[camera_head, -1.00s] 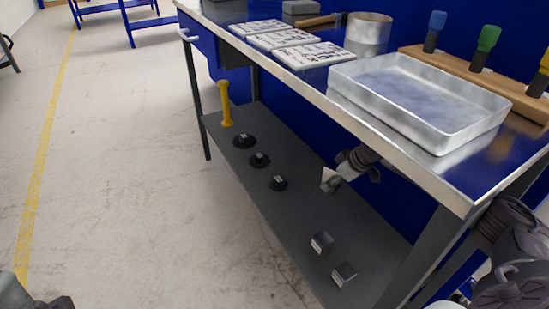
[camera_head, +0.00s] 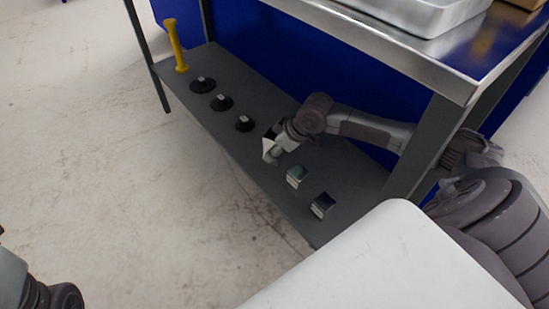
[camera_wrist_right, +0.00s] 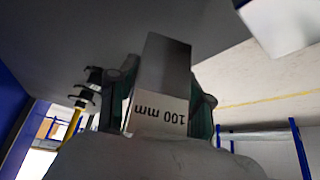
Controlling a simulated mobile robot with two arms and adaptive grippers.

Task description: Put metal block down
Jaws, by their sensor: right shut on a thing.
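My right gripper (camera_head: 279,148) is over the grey lower shelf (camera_head: 228,133) of the workbench, shut on a metal block with a white label. In the right wrist view the held metal block (camera_wrist_right: 167,62) is between the fingers of the gripper (camera_wrist_right: 163,95), and its label reads "100 mm". The block's far end is close to the shelf surface; I cannot tell whether it touches. Two more metal blocks, one nearer (camera_head: 322,205) and one farther (camera_head: 297,177), stand on the shelf to the right of my gripper.
Several black round weights (camera_head: 222,102) stand in a row left of my right gripper. A yellow handle-like post (camera_head: 176,45) stands at the shelf's far left end. The bench top (camera_head: 405,50) overhangs the shelf, and a grey leg (camera_head: 437,135) stands at the right.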

